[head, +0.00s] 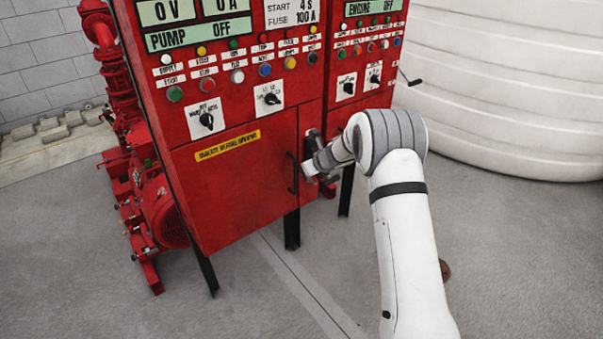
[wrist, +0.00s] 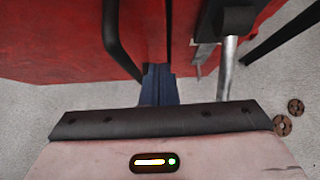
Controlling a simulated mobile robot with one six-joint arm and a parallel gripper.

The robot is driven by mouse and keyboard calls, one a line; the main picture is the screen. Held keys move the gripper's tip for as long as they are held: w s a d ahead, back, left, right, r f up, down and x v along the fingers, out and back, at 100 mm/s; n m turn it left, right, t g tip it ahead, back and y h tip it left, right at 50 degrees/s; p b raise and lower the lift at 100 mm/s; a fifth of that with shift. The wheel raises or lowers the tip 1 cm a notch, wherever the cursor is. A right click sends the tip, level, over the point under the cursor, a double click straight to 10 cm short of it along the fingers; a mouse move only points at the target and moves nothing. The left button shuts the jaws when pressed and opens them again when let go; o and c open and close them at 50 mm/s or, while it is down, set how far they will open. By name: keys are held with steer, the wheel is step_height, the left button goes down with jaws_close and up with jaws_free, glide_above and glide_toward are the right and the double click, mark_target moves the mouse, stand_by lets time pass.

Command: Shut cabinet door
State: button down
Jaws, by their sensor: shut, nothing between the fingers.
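The red cabinet door (head: 240,185) is the lower front panel of the left cabinet, with a yellow label and a black handle (head: 292,173) near its right edge. It looks closed or nearly closed; I cannot tell if it is fully flush. My gripper (head: 308,170) is just right of the handle, by the door's right edge. In the wrist view, my shut, empty fingers (wrist: 160,80) point at the red front beside a dark vertical seam. The handle (wrist: 113,35) is left of them there. Whether the fingers touch the door is unclear.
A metal rod with a black block (wrist: 229,60) sticks out right of my fingers in the wrist view. Red pump piping (head: 125,110) stands left of the cabinet. A large white tank (head: 510,90) stands behind at right.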

steer(key=s+d+r+m+t+h+p, duration=0.1)
steer(key=s+d+r+m, duration=0.25)
steer(key=r, duration=0.35)
steer(key=s+d+r+m+t+h, duration=0.2)
steer(key=s+d+r+m, duration=0.1)
steer(key=d+r+m, duration=0.25)
steer(key=s+d+r+m+t+h+p, duration=0.1)
steer(key=s+d+r+m, duration=0.25)
steer(key=r, duration=0.35)
steer(key=s+d+r+m+g+h, duration=0.1)
steer(key=s+d+r+m+h, duration=0.1)
steer(key=s+d+m, duration=0.3)
steer(key=s+d+r+m+h, duration=0.25)
steer(key=s+m, duration=0.25)
steer(key=m, duration=0.3)
steer(key=s+a+f+m+g+y+p, duration=0.1)
steer(key=s+m+g, duration=0.2)
steer(key=s+m, duration=0.6)
steer(key=s+a+f+m+g+y, duration=0.1)
steer(key=s+m+g, duration=0.3)
steer(key=s+m, duration=0.5)
steer(key=s+a, duration=0.1)
steer(key=s, duration=0.9)
steer(key=shift+s+a+f+m+p, duration=0.15)
steer(key=shift+s+f+m+p, duration=0.2)
steer(key=shift+f+p, duration=0.05)
steer(key=shift+y, duration=0.25)
